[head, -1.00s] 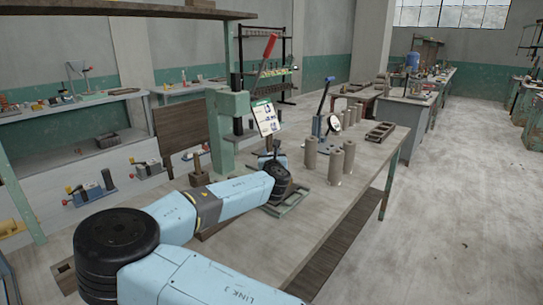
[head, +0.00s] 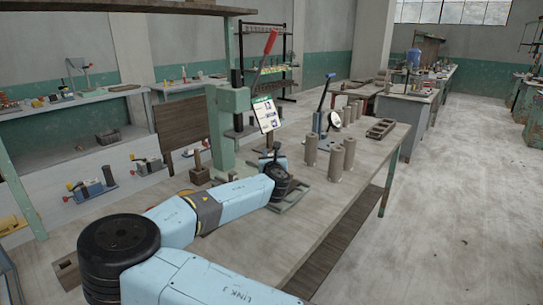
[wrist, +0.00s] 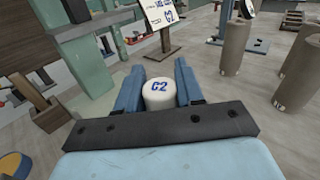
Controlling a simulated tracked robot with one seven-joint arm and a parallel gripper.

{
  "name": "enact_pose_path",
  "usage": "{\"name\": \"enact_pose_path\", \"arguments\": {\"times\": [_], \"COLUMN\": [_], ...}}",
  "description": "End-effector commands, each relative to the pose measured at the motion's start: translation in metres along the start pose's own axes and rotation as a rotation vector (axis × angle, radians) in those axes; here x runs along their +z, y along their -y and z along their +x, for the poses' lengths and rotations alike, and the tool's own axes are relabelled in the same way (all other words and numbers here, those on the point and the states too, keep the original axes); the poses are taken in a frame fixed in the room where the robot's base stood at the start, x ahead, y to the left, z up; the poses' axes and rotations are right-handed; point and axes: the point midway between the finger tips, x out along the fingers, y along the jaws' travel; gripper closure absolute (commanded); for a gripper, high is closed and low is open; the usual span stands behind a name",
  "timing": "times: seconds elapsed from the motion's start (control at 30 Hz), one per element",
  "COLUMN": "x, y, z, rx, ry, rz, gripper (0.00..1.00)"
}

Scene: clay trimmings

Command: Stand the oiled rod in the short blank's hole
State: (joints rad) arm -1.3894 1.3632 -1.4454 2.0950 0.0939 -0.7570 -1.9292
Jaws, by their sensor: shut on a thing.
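My gripper (wrist: 158,72) is shut on a round piece with a white end marked G2 (wrist: 160,94). The piece sits between the two blue fingers. The rest of it is hidden, so I cannot tell its length or whether it is the oiled rod. In the head view my gripper is above the bench beside the clay cylinders, and its fingertips are hidden. Several grey-brown clay cylinders (head: 309,150) stand upright to its right, and two show in the wrist view (wrist: 235,45) (wrist: 298,80). I cannot tell which is the short blank, and no hole shows clearly.
A wooden block with an upright peg (head: 199,173) stands left of my gripper. A green press with a red handle (head: 228,130) and a sign (head: 266,114) stand behind. A blue-handled tool (head: 320,118) and a slotted tray (head: 381,128) are farther back. The bench's right front (head: 300,225) is clear.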

Motion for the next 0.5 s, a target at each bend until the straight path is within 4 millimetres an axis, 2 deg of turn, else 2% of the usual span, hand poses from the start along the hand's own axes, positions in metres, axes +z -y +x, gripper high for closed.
{"name": "enact_pose_path", "arguments": {"times": [0.37, 0.4, 0.5], "x": [-0.0078, -0.0078, -0.0077], "y": [0.0000, -0.0001, -0.0001], "z": [0.0000, 0.0000, 0.0000], "rx": [-0.001, -0.001, -0.001], "ry": [0.000, 0.001, 0.000], "rz": [0.000, 0.000, 0.000], "gripper": [1.00, 0.61, 0.52]}}
